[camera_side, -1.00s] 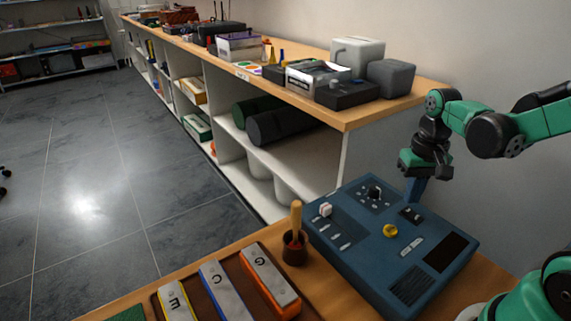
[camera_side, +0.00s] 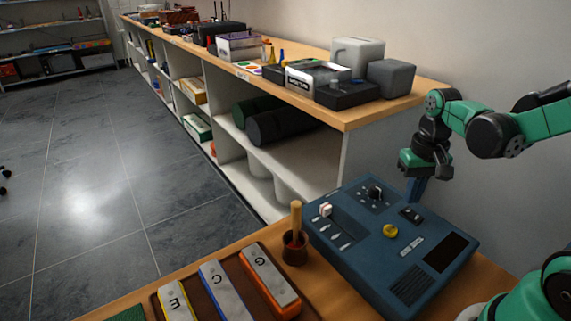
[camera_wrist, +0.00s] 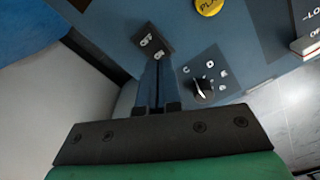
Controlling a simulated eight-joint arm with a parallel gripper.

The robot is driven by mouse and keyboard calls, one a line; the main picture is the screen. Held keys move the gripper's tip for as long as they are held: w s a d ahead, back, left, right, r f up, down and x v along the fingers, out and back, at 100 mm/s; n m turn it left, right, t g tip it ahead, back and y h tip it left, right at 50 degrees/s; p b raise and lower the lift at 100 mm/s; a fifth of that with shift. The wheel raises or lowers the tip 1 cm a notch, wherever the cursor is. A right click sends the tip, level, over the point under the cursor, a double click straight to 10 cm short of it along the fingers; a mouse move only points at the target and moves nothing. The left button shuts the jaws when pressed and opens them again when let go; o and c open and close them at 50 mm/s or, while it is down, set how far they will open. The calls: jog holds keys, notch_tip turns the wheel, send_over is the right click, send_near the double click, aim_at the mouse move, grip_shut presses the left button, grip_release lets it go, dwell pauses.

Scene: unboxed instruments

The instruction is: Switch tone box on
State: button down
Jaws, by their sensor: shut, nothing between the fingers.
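The tone box (camera_side: 350,245) is a blue slanted case on the wooden table, with knobs, sliders and a yellow button. Its black rocker switch (camera_side: 410,215) is near the back right edge; the wrist view shows the switch (camera_wrist: 150,42) with OFF and ON labels. My gripper (camera_side: 413,198) points down with its blue fingers shut and empty over the box's back edge. In the wrist view, the fingertips (camera_wrist: 158,68) are at the ON end of the switch. I cannot tell whether they touch it, or which side of the rocker is down.
A dial knob (camera_wrist: 201,88) lettered C, D, E sits beside the switch. The yellow PLAY button (camera_side: 390,230) and white slider cap (camera_side: 325,209) stand up from the panel. A mallet in a cup (camera_side: 296,242) and chime bars (camera_side: 270,281) are to the left.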

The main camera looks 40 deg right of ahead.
jog(key=shift+f, duration=1.15)
dwell(0.9)
jog(key=shift+r, duration=3.55)
jog(key=w+a+r+n+t, duration=0.1)
jog(key=w+a+n+t, duration=0.1)
jog(key=a+n+t, duration=0.4)
jog(key=a+t, duration=0.1)
jog(key=a, duration=0.3)
jog(key=shift+a+r, duration=0.3)
jog(key=shift+w, duration=0.1)
